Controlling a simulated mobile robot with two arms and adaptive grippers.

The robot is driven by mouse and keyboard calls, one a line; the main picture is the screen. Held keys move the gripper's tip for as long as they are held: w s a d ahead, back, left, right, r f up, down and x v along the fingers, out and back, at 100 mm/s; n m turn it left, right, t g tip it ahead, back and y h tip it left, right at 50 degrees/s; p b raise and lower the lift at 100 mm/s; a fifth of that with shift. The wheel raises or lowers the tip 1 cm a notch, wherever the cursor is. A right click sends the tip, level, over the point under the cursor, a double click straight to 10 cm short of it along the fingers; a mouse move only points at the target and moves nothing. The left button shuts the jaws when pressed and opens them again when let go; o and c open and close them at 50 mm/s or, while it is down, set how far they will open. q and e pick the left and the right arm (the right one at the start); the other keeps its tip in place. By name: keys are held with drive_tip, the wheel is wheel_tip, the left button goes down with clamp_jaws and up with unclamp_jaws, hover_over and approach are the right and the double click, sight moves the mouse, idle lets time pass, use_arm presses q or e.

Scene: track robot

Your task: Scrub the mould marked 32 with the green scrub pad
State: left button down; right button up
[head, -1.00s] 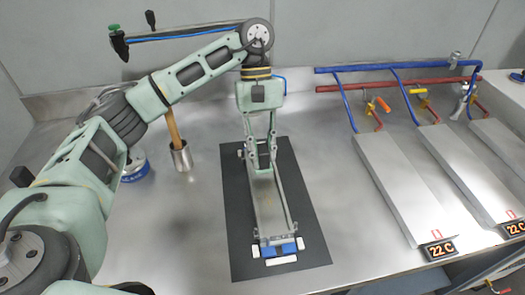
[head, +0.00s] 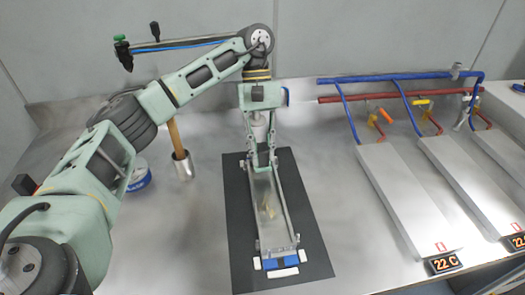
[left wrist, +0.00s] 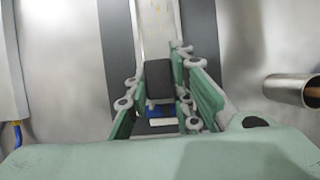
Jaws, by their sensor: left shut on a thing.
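The mould is a long, narrow grey trough (head: 279,231) on a black mat (head: 305,235), with a blue and white fitting at its near end. Yellowish residue (head: 268,208) shows on its floor. I cannot read a number on it. My left gripper (head: 262,168) points down over its far half and is shut on a dark block (left wrist: 158,78), apparently the scrub pad's holder. The pad's green face cannot be told apart from the green fingers. I cannot tell whether it touches the mould floor. My right gripper is not in view.
A metal cup (head: 184,167) holding a wooden handle (head: 174,138) and a blue tin (head: 139,175) stand left of the mat. Grey plates (head: 395,190) with pipes, valves and "22 C" displays (head: 445,263) lie to the right. Bare steel bench separates them from the mat.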

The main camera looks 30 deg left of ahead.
use_arm(q)
drive_tip(key=shift+w+a, duration=0.2)
drive_tip(key=shift+w, duration=0.1)
drive_tip(key=shift+s+d+r, duration=0.1)
drive_tip(key=shift+s+d, duration=0.55)
drive_tip(key=shift+s, duration=0.25)
drive_tip(key=shift+s+d, duration=0.15)
drive_tip(key=shift+s, duration=0.1)
drive_tip(key=shift+s+d+r, duration=0.2)
drive_tip(key=shift+s+d, duration=0.55)
drive_tip(key=shift+s, duration=0.2)
